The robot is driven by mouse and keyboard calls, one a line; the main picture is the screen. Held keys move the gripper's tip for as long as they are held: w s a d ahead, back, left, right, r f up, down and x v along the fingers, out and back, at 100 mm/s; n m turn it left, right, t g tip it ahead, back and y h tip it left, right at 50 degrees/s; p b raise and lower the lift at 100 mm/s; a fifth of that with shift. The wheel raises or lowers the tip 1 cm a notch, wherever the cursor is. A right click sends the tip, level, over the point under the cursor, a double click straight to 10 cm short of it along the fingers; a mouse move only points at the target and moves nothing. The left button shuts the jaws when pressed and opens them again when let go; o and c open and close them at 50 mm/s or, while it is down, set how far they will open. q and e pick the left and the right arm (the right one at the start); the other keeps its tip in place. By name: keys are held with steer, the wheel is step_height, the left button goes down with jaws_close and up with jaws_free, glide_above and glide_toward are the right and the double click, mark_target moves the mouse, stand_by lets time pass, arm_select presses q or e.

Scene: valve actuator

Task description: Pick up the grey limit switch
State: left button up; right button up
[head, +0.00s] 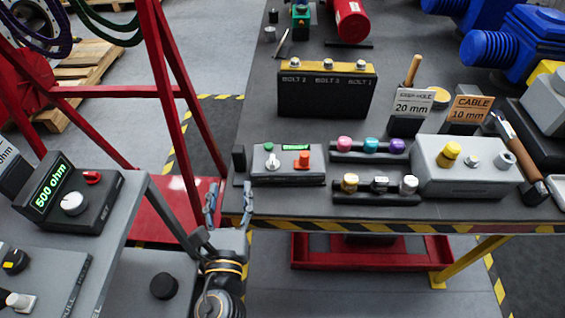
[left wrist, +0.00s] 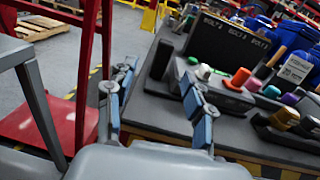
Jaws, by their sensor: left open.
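No part is plainly marked as the grey limit switch. A small dark grey upright block (head: 239,159) stands at the left edge of the dark workbench (head: 262,105). It also shows in the left wrist view (left wrist: 161,60), where it appears between my fingertips but farther off. Right of it is a grey box (head: 287,178) with a silver toggle, a green level strip and an orange knob. I cannot tell which one is the switch. My left gripper (head: 229,196) is open and empty at the bench's front left corner, near the block and apart from it. My right gripper is not in view.
Racks of coloured knobs (head: 368,158) and a grey button box (head: 465,180) stand to the right. A black bolt block (head: 324,97) stands behind. A red frame (head: 170,80) rises at left. A side table holds a 500 ohm meter (head: 75,205).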

mark_target(237, 157)
arm_select(q)
steer(key=shift+w+d+r, duration=0.15)
steer(key=shift+d+r, duration=0.05)
steer(key=shift+d, duration=0.15)
steer(key=shift+m+h, duration=0.3)
steer(key=w, duration=0.5)
steer(key=shift+w+a, duration=0.1)
steer(key=shift+w+a+f, duration=0.1)
steer(key=shift+w+f, duration=0.05)
steer(key=shift+w, duration=0.9)
steer(key=shift+w+a+f, duration=0.1)
steer(key=shift+w, duration=0.95)
steer(key=shift+w+a+f, duration=0.1)
steer(key=shift+w+f, duration=0.05)
steer(key=shift+w, duration=0.9)
steer(key=shift+s, duration=0.1)
jaws_close()
steer(key=shift+r, duration=0.15)
